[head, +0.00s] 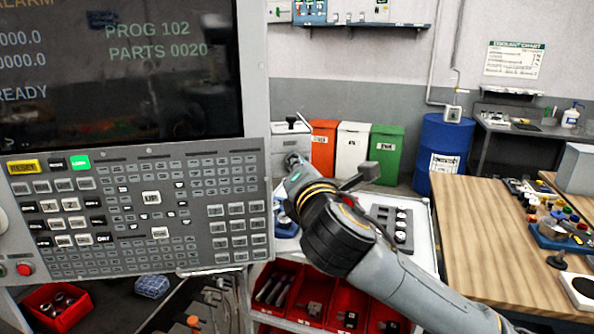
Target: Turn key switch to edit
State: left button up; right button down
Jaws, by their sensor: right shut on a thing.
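The machine's control panel (140,205) fills the left of the head view, with rows of grey and black keys under a dark screen (120,75). I cannot make out the key switch or its edit mark. My right arm reaches in from the lower right. My right gripper (293,162) is just right of the panel's right edge, small and partly hidden by my own wrist. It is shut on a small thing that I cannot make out. Whether it touches the panel is unclear. My left gripper is not in view.
A white cart (426,238) with red bins (285,290) stands below and behind my right arm. A wooden bench (500,240) is at the right.

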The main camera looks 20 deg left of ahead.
jog(key=shift+w+d+f+m+b, duration=0.1)
jog(key=shift+m+b, duration=0.25)
jog(key=shift+m, duration=1.05)
jog(key=shift+s+f+m+b, duration=0.15)
jog(key=shift+m+b, duration=0.25)
jog(key=shift+m, duration=1)
jog(key=shift+w+d+f+m+b, duration=0.15)
jog(key=shift+m+b, duration=0.2)
jog(key=shift+m, duration=1.05)
jog(key=shift+a, duration=0.1)
jog(key=c, duration=1.5)
grip_release()
jog(key=v, duration=1.2)
